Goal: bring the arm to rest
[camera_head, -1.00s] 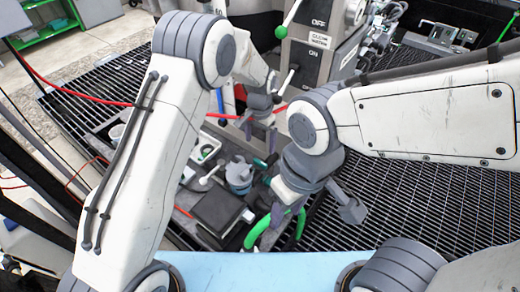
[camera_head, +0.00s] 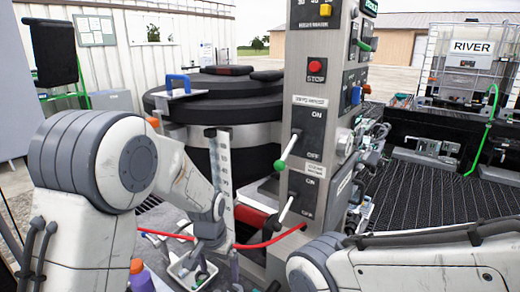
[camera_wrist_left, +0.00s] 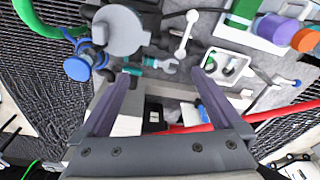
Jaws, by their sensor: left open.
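My left arm comes in from the left in the head view. Its gripper (camera_head: 217,268) points down in front of the control column, over the tray of tools. In the left wrist view the two fingers of the left gripper (camera_wrist_left: 165,78) are spread apart with nothing held between them. A wrench with a teal handle (camera_wrist_left: 150,63) lies just beyond the fingertips. Only part of my right arm shows at the bottom right of the head view; its gripper is out of the frame.
The control column (camera_head: 315,130) with levers stands close to my left gripper. A round dark tank (camera_head: 225,100) is behind it. A red hose (camera_wrist_left: 270,115) runs beside the gripper. A white bin (camera_wrist_left: 232,68) and bottles (camera_wrist_left: 273,30) crowd the tool area.

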